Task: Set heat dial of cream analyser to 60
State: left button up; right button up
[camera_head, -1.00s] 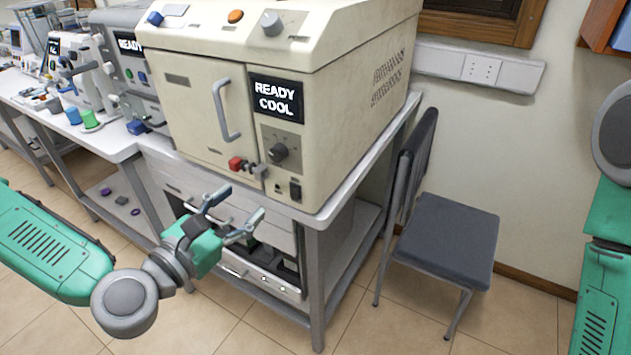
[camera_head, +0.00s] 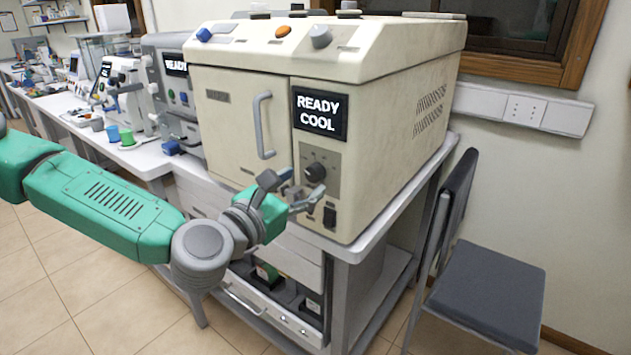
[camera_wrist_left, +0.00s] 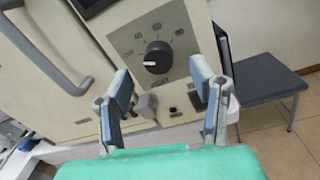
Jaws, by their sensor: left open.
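The cream analyser (camera_head: 240,122) is a large box on a grey-topped stand, with a dark display (camera_head: 320,113) reading READY COOL. Its black heat dial (camera_head: 315,172) is on the front panel below the display. In the left wrist view the dial (camera_wrist_left: 157,57) shows large, with a pale pointer mark and small markings around it too blurred to read. My left gripper (camera_head: 298,188) is in front of the panel, just below and left of the dial. In the wrist view its open, empty fingers (camera_wrist_left: 165,92) lie either side of the dial's lower area, apart from it.
A door handle (camera_head: 263,125) stands out left of the display. A black switch (camera_head: 330,215) is below the dial. A grey chair (camera_head: 487,285) stands right of the stand. Other machines and cups (camera_head: 126,137) line the bench at left.

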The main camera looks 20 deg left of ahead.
aim_at(312, 177)
pick_arm(q)
jog(key=shift+w+a, duration=0.25)
jog(key=shift+w, duration=1.3)
jog(key=shift+w+d, duration=0.2)
jog(key=shift+d, duration=0.05)
jog(key=shift+w+d, duration=0.1)
jog(key=shift+d, duration=0.85)
jog(key=shift+a, duration=0.1)
jog(key=c, duration=1.1)
jog(key=shift+a+f, duration=0.2)
jog(key=shift+a, duration=0.35)
jog(key=shift+c, duration=0.2)
jog(key=shift+d, duration=0.25)
